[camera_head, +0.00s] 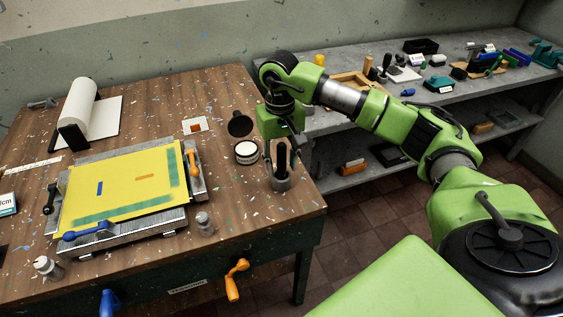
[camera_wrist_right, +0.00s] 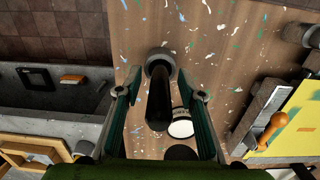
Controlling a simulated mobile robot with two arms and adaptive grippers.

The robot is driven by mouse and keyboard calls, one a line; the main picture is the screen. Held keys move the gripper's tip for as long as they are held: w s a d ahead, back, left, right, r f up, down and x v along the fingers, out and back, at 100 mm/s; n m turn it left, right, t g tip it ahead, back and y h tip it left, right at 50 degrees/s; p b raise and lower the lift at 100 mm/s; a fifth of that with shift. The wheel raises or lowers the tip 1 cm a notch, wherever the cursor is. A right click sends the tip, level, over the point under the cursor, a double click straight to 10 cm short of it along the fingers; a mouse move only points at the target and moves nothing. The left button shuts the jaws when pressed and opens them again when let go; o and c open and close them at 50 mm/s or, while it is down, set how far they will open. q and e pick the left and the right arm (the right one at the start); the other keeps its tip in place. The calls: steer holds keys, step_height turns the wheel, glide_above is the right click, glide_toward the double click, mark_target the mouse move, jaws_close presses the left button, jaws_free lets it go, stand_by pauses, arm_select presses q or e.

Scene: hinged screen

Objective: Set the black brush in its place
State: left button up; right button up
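The black brush (camera_wrist_right: 160,103) shows in the right wrist view as a dark upright shaft. Its far end is at a grey round holder (camera_wrist_right: 160,62), and it appears to stand in it. In the head view the grey holder (camera_head: 281,183) is near the table's right edge. My right gripper (camera_wrist_right: 160,94) points down over the brush, its fingers spread on both sides with gaps to the shaft. In the head view the right gripper (camera_head: 280,150) partly hides the brush. My left gripper is not in view.
A white round tin (camera_head: 246,152) with a black lid (camera_head: 240,124) is left of the holder. A screen frame with a yellow sheet (camera_head: 125,185) lies farther left on the wooden table (camera_head: 225,205). A grey shelf (camera_head: 440,95) with tools stands at the right.

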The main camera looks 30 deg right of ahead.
steer(key=shift+r, duration=0.1)
step_height(320, 180, up, 12)
steer(key=shift+w+f, duration=0.1)
steer(key=shift+w, duration=0.05)
stand_by(0.4)
stand_by(0.3)
